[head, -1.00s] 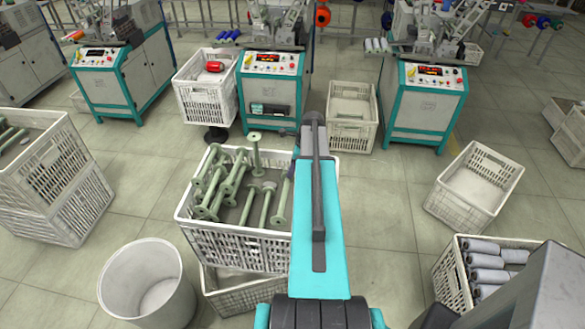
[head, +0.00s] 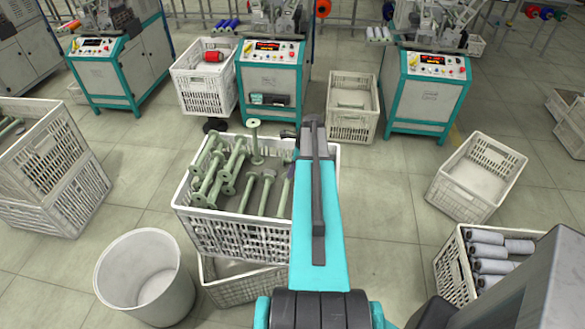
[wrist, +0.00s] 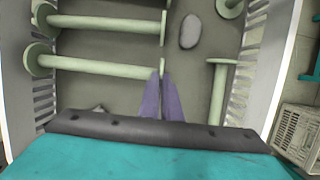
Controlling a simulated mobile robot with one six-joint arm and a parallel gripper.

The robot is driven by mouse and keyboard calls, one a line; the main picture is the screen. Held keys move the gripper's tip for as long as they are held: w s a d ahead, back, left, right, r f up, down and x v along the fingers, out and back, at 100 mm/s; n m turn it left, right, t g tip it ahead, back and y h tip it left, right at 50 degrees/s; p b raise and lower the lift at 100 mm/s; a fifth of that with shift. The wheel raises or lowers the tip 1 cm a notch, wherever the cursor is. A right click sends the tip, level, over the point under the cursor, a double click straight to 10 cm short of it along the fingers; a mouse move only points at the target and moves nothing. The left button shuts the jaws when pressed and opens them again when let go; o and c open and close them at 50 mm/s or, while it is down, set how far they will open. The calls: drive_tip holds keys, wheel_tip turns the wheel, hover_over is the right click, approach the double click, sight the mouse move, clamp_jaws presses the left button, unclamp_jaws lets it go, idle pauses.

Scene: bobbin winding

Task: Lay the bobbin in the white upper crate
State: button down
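The white upper crate (head: 183,214) stands left of centre in the head view, stacked on another white crate. Several pale green bobbins lie inside; one (head: 256,146) stands upright near its far side. My gripper (wrist: 161,74) is over this crate in the wrist view. Its two purple fingers are close together, and I see no bobbin clearly between them. A lying bobbin (wrist: 95,66) ends at the fingertips; the fingers hide part of that end. A second bobbin (wrist: 100,22) lies parallel above it, and another (wrist: 217,92) lies to the right. My arm hides the crate's right part in the head view.
The lower crate (head: 240,289) sits under the upper one. A round white bin (head: 150,283) stands at front left. Winding machines (head: 271,83) line the back.

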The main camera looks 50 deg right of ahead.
drive_tip(key=shift+f, duration=0.65)
drive_tip(key=c, duration=1.9)
unclamp_jaws()
drive_tip(key=shift+r, duration=0.1)
drive_tip(key=b+v, duration=0.3)
drive_tip(key=v, duration=1)
drive_tip(key=shift+r, duration=0.3)
drive_tip(key=shift+d, duration=0.1)
